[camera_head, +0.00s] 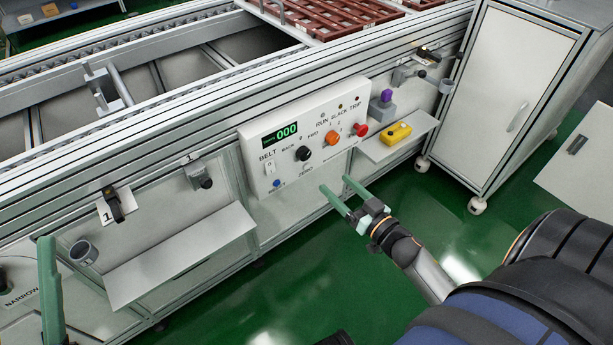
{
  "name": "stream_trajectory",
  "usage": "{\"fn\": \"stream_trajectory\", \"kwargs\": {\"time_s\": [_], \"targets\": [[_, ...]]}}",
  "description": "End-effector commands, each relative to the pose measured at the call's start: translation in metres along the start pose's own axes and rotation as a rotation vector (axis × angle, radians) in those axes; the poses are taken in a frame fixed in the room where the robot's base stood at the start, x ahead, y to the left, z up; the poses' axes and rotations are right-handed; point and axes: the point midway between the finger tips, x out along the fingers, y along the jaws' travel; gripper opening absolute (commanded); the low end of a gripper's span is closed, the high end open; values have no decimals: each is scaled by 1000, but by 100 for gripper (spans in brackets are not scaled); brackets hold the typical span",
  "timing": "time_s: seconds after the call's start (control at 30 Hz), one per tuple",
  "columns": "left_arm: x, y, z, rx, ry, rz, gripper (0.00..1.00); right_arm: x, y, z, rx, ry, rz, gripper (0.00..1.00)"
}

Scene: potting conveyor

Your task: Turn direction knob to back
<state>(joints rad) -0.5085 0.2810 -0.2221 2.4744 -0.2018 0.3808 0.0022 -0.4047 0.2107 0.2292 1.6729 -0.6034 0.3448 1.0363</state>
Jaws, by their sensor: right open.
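The white control panel (316,115) is mounted on the side of the conveyor. Its black direction knob (303,153) sits near the middle, below BACK and FWD labels; its pointer is too small to read. My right gripper (334,183) is open and empty, its green fingers pointing toward the panel just below and right of the black knob, apart from it. My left gripper (48,290) shows as one upright green finger at the lower left edge, far from the panel.
A shelf (385,150) with a yellow device (398,133) juts out at right. Another shelf (180,258) juts out at left.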

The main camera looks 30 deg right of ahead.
Motion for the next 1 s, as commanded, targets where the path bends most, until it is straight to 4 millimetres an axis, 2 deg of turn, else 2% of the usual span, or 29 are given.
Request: {"fn": "stream_trajectory", "kwargs": {"time_s": [0.03,0.13,0.27,0.37,0.7,0.8,1.0], "targets": [[-6,4,-2,9,39,4,50,2,5,10,5,11,-9,76],[-7,5,-12,20,83,8,50,4,8,10,12,20,-21,76],[-8,6,-15,20,98,10,50,12,8,9,16,26,-27,76],[-10,7,-12,14,96,10,50,25,7,8,17,27,-27,76],[-22,15,3,-16,89,13,50,93,6,8,15,25,-26,76],[-24,16,6,-24,87,14,50,108,6,7,15,25,-25,76],[-27,18,10,-34,83,14,50,125,5,6,17,23,-24,76]]}}
